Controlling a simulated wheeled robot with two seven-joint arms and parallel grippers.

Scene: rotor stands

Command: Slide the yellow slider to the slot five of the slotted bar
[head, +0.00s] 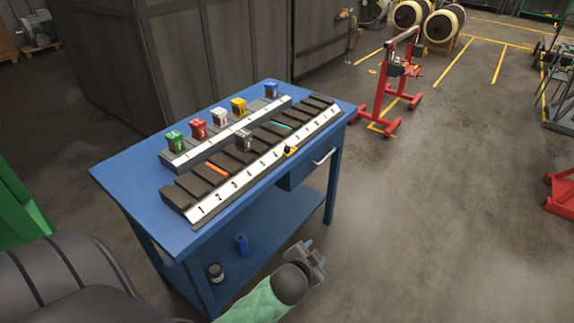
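The slotted bar (228,192) lies along the front of the blue table, with a white numbered strip and a row of dark slats behind it. The numbers rise from 1 at the near left end. The small yellow and black slider (291,151) sits at the strip's front edge, past the middle toward the far right. The digit beside it is too small to read surely.
The blue table (130,176) also bears a second numbered rack (182,157) with green, red, white, yellow and blue blocks. A grey block (244,139) stands among the slats. A drawer handle (324,157) juts from the front. Floor right of the table is clear, before a red stand (384,85).

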